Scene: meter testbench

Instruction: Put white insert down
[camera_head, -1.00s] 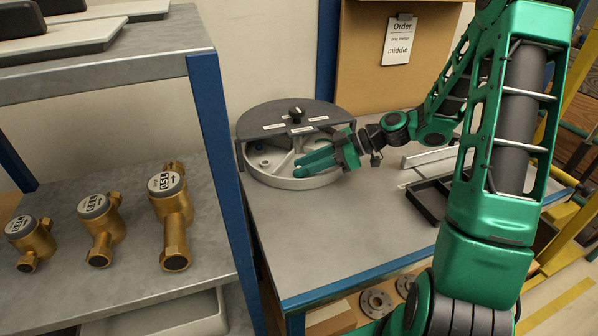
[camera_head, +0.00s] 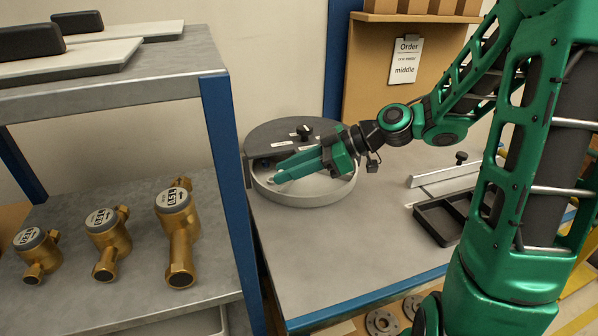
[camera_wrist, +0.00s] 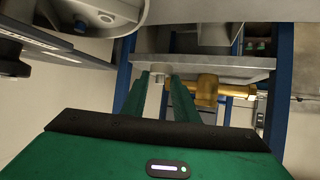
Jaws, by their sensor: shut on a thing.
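My gripper (camera_head: 288,170) hangs over the left front part of a round grey testbench fixture (camera_head: 312,197), its green fingers pointing left. In the wrist view the fingers (camera_wrist: 163,85) are close together, with a small pale cylinder, the white insert (camera_wrist: 160,67), at their tips. My gripper is shut on it. In the head view the insert is too small and covered by the fingers to make out clearly. The fixture has a dark half cover with a black knob (camera_head: 304,131). Part of the fixture's inside is hidden by my gripper.
Several brass meters stand on the left metal shelf (camera_head: 70,205), one (camera_wrist: 208,88) behind the fingers in the wrist view. A blue post (camera_head: 228,170) separates shelf and bench. A black divided tray (camera_head: 440,220) lies at right. The front bench top (camera_head: 330,250) is clear.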

